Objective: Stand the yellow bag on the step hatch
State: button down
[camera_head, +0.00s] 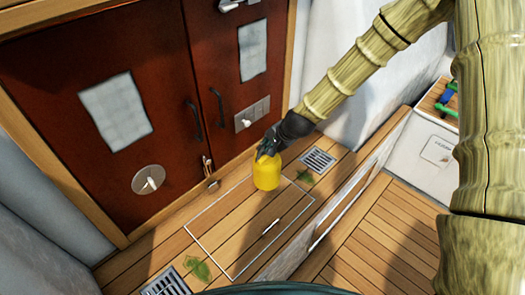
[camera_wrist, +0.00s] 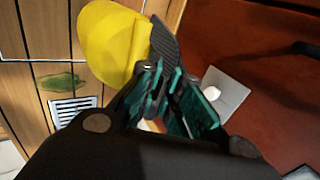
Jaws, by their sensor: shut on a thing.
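The yellow bag (camera_head: 266,173) is over the far right corner of the step hatch (camera_head: 228,237), a wooden panel with a pale outline and a slot handle. My gripper (camera_head: 268,150) is above the bag and shut on its upper part. In the wrist view the yellow bag (camera_wrist: 112,42) is at the fingers of my gripper (camera_wrist: 160,65). The bag looks roughly upright in the head view. I cannot tell whether its base touches the hatch.
Dark red doors (camera_head: 110,110) with handles rise behind the step. Drain grates (camera_head: 318,159) and green leaves (camera_head: 304,177) lie beside the hatch. A white box (camera_head: 432,150) with green and blue items is at right. The hatch's middle is clear.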

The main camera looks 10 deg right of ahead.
jog(key=shift+w+a, duration=0.45)
jog(key=shift+a, duration=0.15)
jog(key=shift+f+p, duration=0.5)
jog(key=shift+f, duration=1.5)
jog(key=c, duration=1.6)
grip_release()
jog(key=shift+s, duration=0.1)
jog(key=shift+r, duration=0.15)
jog(key=shift+s+d+r, duration=0.1)
jog(key=shift+d+r, duration=0.05)
jog(key=shift+r, duration=0.2)
jog(key=b+v, duration=0.1)
jog(key=v, duration=1)
